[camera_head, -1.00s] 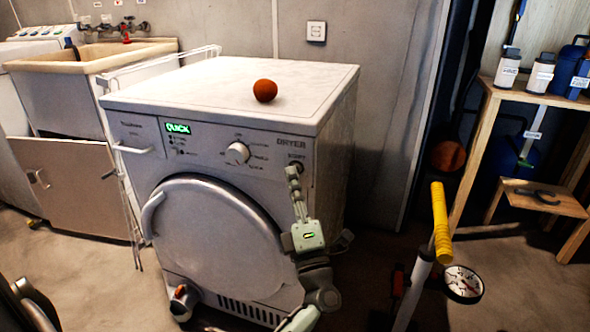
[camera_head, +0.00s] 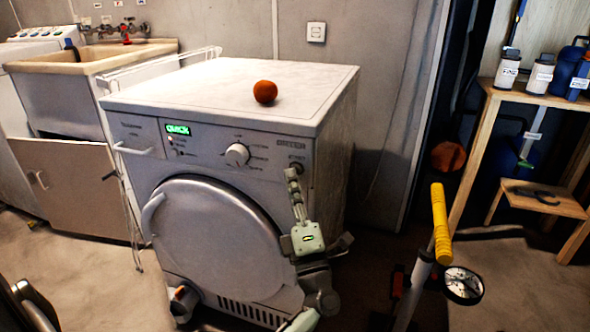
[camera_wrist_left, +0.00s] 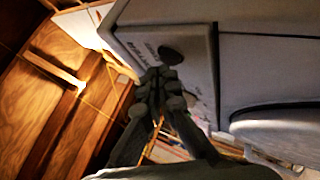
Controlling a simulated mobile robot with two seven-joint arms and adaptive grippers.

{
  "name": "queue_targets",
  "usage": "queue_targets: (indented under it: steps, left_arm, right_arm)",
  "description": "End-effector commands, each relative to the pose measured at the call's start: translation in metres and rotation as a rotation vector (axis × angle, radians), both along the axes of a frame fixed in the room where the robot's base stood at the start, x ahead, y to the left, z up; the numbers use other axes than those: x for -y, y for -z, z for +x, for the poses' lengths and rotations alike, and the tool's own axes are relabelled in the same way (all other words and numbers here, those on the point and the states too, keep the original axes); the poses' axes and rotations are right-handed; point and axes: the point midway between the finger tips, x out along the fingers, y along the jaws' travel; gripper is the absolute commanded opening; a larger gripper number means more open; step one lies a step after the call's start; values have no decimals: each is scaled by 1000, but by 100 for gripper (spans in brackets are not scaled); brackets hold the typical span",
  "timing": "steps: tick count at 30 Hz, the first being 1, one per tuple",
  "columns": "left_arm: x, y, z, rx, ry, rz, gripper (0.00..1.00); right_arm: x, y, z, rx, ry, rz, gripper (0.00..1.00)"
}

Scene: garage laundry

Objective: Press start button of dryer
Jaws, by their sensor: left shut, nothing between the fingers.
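The white dryer (camera_head: 215,225) stands in the middle of the head view, its green display (camera_head: 178,130) lit and reading "QUICK". The start button (camera_head: 297,167) is a dark round button at the right end of its front panel, under a small label. My left gripper (camera_head: 291,174) is shut and empty, its fingertips just below the button. In the left wrist view the button (camera_wrist_left: 171,55) shows as a dark disc just beyond the closed fingertips (camera_wrist_left: 159,76). I cannot tell whether they touch.
An orange-brown ball (camera_head: 265,92) rests on the dryer top. The round dial (camera_head: 237,154) is left of the button. A yellow-handled pump (camera_head: 440,222) stands on the right, near a wooden shelf (camera_head: 470,165). A sink (camera_head: 90,60) is at the left.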

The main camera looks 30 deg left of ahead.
Motion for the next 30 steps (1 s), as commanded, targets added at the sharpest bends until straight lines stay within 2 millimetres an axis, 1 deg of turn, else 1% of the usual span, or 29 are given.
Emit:
queue_targets:
  steps: [4,14,17,27,30]
  left_arm:
    - [2,0,-7,0,0,-2,0]
    - [2,0,-9,0,-1,-1,0]
    - [4,0,-16,-2,0,-1,0]
    - [12,0,-49,-2,0,-1,0]
    - [13,0,-54,0,-1,-1,0]
  right_arm:
    - [0,-3,0,0,0,0,0]
    - [0,-3,0,0,0,0,0]
    - [0,-6,0,0,0,0,0]
    - [0,-14,0,0,0,0,0]
    - [0,-15,0,0,0,0,0]
